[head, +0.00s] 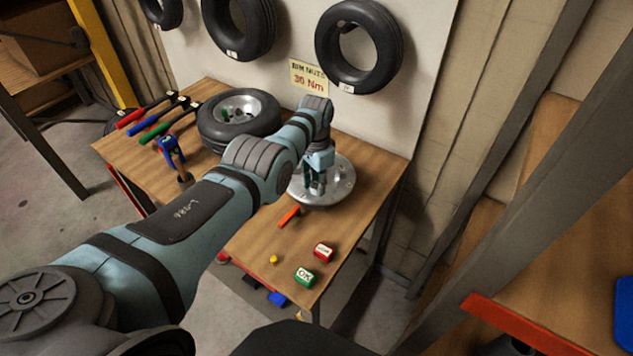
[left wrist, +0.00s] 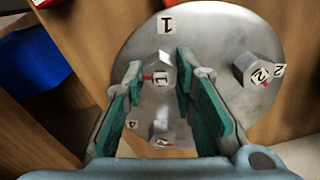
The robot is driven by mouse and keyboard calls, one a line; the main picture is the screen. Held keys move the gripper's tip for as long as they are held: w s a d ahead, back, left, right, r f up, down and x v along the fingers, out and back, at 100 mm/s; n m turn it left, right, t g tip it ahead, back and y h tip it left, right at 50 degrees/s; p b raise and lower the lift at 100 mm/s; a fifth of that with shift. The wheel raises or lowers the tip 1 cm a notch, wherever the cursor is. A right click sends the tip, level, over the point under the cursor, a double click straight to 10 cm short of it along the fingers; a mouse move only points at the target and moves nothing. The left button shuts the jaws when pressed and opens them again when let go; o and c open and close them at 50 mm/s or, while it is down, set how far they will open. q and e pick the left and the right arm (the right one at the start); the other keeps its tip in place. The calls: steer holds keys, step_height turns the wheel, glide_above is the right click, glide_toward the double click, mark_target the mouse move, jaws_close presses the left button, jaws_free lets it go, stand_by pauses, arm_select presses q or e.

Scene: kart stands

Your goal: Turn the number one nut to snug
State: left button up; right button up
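The number one nut (left wrist: 160,76) is a grey hex nut with a "1" and a red mark on top. It sits on the round metal hub plate (left wrist: 215,30), near the plate's "1" label. My left gripper (left wrist: 160,66) is open, pointing down at the plate, with one finger on each side of this nut. Gaps seem to show between nut and fingers; contact is not clear. The number two nut (left wrist: 258,72) is to the right, and another nut (left wrist: 159,132) shows between the fingers lower down. In the head view my left gripper (head: 317,186) hides part of the hub plate (head: 340,190). My right gripper is not in view.
On the wooden bench, an orange-handled tool (head: 289,216), a yellow piece (head: 273,259), a red box (head: 324,251) and a green "OK" box (head: 305,277) lie in front of the plate. A wheel (head: 225,128) and coloured-handled wrenches (head: 163,125) lie left. A "30 Nm" sign (head: 309,78) hangs behind.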

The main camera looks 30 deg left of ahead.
mark_target(314, 185)
arm_select(q)
steer(key=o, duration=0.5)
steer(key=shift+s+f, duration=0.15)
steer(key=shift+s, duration=0.05)
steer(key=shift+c, duration=0.2)
steer(key=shift+a, duration=0.1)
steer(key=shift+w, duration=0.1)
steer(key=shift+r, duration=0.3)
step_height(314, 185, up, 12)
steer(key=shift+f, duration=0.2)
steer(key=shift+f, duration=0.1)
